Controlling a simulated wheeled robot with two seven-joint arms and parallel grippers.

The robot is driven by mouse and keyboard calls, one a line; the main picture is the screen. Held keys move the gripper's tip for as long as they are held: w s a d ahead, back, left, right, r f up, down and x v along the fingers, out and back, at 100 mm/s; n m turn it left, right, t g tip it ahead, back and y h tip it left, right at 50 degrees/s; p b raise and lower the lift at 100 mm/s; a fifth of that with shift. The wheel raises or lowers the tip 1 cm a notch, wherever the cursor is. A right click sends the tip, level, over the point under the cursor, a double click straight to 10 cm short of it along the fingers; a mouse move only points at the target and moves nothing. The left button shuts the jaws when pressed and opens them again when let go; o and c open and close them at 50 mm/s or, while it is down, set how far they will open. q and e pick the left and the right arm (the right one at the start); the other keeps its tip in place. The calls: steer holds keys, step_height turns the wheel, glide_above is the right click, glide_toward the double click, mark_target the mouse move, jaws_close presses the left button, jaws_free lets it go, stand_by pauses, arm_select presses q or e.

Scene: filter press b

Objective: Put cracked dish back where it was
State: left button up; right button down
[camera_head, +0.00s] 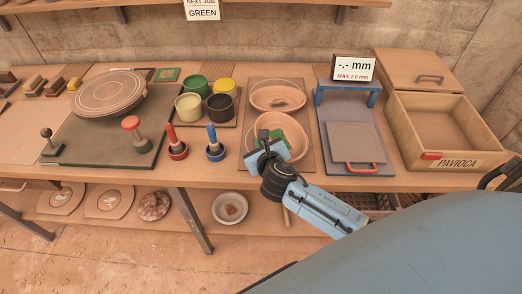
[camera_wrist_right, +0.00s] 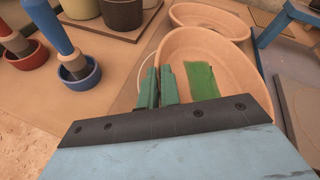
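Two terracotta dishes stand one behind the other on a brown board (camera_head: 307,150). The rear dish (camera_head: 277,97) also shows in the wrist view (camera_wrist_right: 208,17). The front dish (camera_head: 296,128) has a green patch (camera_wrist_right: 202,80) inside. I cannot make out a crack on either dish. My right gripper (camera_wrist_right: 158,85) is at the front dish's left rim, its two green fingers close together with the rim between them. The dish's near side is hidden by the gripper. I cannot tell whether the dish touches the board. My left gripper is not in view.
Red (camera_head: 176,143) and blue (camera_head: 214,143) handled tools and several paint pots stand left of the board. A blue stand (camera_head: 380,168) and a wooden box (camera_head: 402,144) are on the right. A grey bowl (camera_head: 229,218) is on the shelf below.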

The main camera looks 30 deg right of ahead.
step_height(320, 180, down, 3)
steer(key=shift+r+b, duration=0.15)
steer(key=shift+b, duration=0.3)
steer(key=shift+r, duration=0.1)
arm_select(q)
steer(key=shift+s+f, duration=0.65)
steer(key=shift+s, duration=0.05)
arm_select(e)
steer(key=c, duration=1.6)
jaws_free()
steer(key=shift+f, duration=0.2)
